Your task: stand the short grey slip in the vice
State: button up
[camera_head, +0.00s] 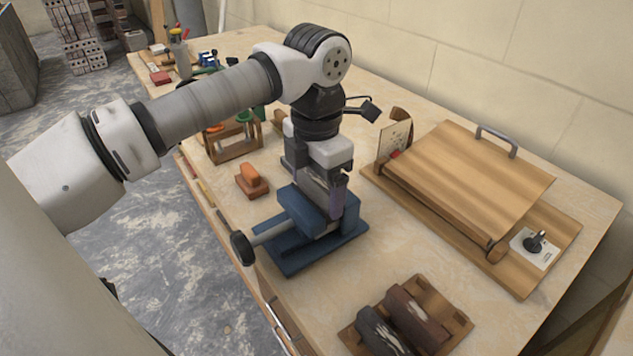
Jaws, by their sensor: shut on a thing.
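The blue vice (288,238) stands on the bench, with its dark round handle knob at the left. My gripper (325,188) points down at the vice, right over its jaws. It is shut on a narrow grey-purple piece (338,207), which looks like the short grey slip. The slip appears upright, with its lower part at the vice jaws. My fingers and the vice hide much of it, and I cannot tell whether it touches the bottom of the jaws.
A wooden block with two dark pieces (415,315) lies at the front. A wooden board with a handle (470,175) is at the right. An orange-brown block (252,181) and a wooden tool rack (233,146) stand left of the vice. Bare bench lies between vice and board.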

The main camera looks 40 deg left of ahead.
jog(key=shift+f+b, duration=0.35)
jog(key=shift+f, duration=0.2)
jog(key=o, duration=1)
jog(key=shift+c, duration=0.2)
jog(key=shift+r, duration=0.1)
jog(key=shift+r+p, duration=2.35)
jog(key=shift+r, duration=1.15)
jog(key=shift+s+f, duration=0.1)
